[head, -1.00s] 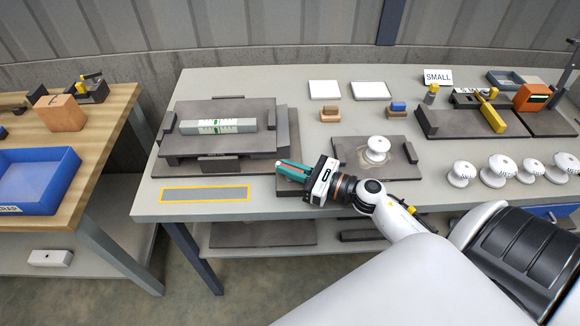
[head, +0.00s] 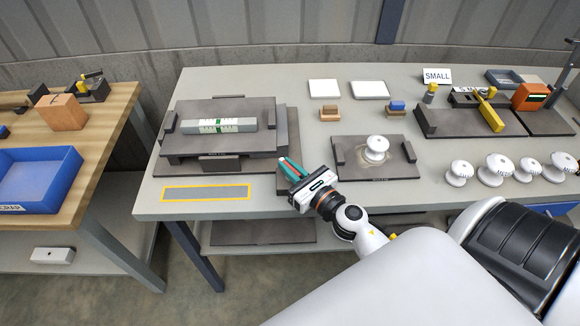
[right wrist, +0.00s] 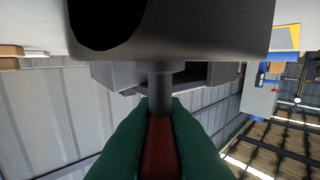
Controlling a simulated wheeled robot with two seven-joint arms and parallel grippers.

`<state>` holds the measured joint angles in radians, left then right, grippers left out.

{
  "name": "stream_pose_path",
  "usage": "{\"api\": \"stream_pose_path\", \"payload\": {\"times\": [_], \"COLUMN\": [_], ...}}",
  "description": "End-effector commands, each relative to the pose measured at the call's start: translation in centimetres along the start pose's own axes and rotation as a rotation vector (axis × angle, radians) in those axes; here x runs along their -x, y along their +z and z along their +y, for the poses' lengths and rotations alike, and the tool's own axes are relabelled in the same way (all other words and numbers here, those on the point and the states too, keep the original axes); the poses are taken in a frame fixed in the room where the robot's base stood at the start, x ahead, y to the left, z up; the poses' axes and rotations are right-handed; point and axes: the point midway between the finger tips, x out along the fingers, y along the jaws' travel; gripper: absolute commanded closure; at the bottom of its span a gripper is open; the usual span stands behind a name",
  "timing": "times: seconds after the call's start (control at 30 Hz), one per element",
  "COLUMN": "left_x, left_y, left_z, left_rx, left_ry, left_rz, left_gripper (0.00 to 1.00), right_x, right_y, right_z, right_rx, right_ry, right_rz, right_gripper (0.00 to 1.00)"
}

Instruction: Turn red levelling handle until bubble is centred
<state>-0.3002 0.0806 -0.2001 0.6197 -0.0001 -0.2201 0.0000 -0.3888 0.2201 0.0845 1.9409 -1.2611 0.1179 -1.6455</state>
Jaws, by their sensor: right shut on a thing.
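The red levelling handle (right wrist: 160,148) is between the green fingers of my right gripper (right wrist: 158,125) in the right wrist view. A grey shaft runs from it to a dark block. In the head view, my right gripper (head: 290,168) is shut on the handle at the right front corner of the dark levelling plate (head: 180,141). Little of the handle shows there. A grey bar-shaped level (head: 219,126) with pale green vial windows lies on the plate. The bubble is too small to place. My left gripper is not in view.
A white insulator (head: 376,148) stands on a dark base right of my gripper, with several more farther right. A yellow-framed strip (head: 205,193) lies on the table's front left. A blue bin (head: 38,178) sits on the wooden table at left.

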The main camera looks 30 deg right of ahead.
Motion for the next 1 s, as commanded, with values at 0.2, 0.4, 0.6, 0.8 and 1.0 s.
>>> {"api": "stream_pose_path", "payload": {"times": [0.2, 0.4, 0.6, 0.8, 1.0], "left_x": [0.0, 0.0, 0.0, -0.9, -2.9], "left_y": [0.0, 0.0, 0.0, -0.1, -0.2], "left_z": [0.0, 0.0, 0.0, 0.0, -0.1], "left_rx": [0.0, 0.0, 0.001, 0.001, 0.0], "left_ry": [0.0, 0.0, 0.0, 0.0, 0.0], "left_rz": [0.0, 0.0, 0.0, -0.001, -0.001], "left_gripper": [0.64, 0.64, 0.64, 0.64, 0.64], "right_x": [-0.1, -0.1, 0.0, 1.6, 5.9], "right_y": [-0.2, -0.1, -0.1, 0.3, 0.6], "right_z": [0.1, 0.0, 0.0, 0.0, 0.0], "right_rx": [0.001, 0.001, 0.001, -0.001, -0.002], "right_ry": [0.0, -0.001, -0.001, -0.001, 0.0], "right_rz": [0.004, 0.003, 0.001, -0.001, -0.001], "right_gripper": [1.0, 0.67, 0.67, 0.67, 0.67]}}
